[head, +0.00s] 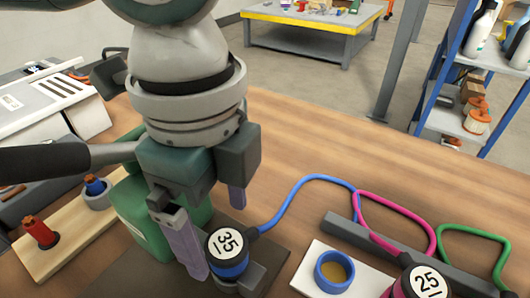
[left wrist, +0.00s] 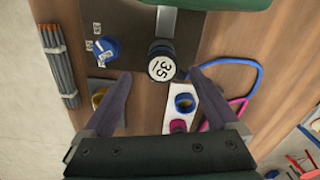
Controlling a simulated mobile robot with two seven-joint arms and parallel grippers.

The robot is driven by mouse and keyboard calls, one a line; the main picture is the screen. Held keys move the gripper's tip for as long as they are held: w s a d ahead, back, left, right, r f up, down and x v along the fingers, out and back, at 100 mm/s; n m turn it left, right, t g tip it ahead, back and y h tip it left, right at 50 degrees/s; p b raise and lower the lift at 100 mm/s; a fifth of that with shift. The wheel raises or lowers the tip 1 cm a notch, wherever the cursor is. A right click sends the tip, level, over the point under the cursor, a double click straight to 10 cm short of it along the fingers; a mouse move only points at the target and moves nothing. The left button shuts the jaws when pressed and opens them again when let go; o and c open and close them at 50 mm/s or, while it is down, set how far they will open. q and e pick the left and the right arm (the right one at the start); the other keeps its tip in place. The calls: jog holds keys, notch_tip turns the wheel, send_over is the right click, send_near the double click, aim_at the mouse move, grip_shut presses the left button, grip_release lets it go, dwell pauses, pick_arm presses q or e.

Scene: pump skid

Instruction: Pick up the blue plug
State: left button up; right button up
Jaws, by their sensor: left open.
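The blue plug (head: 228,268) has a black top with a white label reading 35, and stands at the dark base plate by the green housing. A blue cable (head: 290,195) runs from it to the right. In the left wrist view the plug (left wrist: 162,66) lies ahead, near the line between the fingertips. My left gripper (head: 217,242) is open, with one finger on the left of the plug and the other behind it. In the left wrist view my left gripper (left wrist: 159,75) has nothing between its fingers. I cannot tell the height gap. My right gripper is not in view.
A white plate holds a blue-rimmed socket (head: 334,271). A pink plug (head: 425,283) labelled 25 is beside it. A grey bar (head: 385,248) lies under the pink cable. The green housing (head: 150,215) and a wooden block (head: 60,250) are left. The table behind the cables is clear.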

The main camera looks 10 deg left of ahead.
aim_at(226, 244)
pick_arm(q)
notch_tip(226, 244, down, 7)
jog(key=shift+d+f+b, duration=0.1)
jog(key=shift+f+b, duration=0.05)
jog(key=shift+b, duration=0.45)
jog(key=shift+w, duration=0.1)
grip_shut()
dwell(0.4)
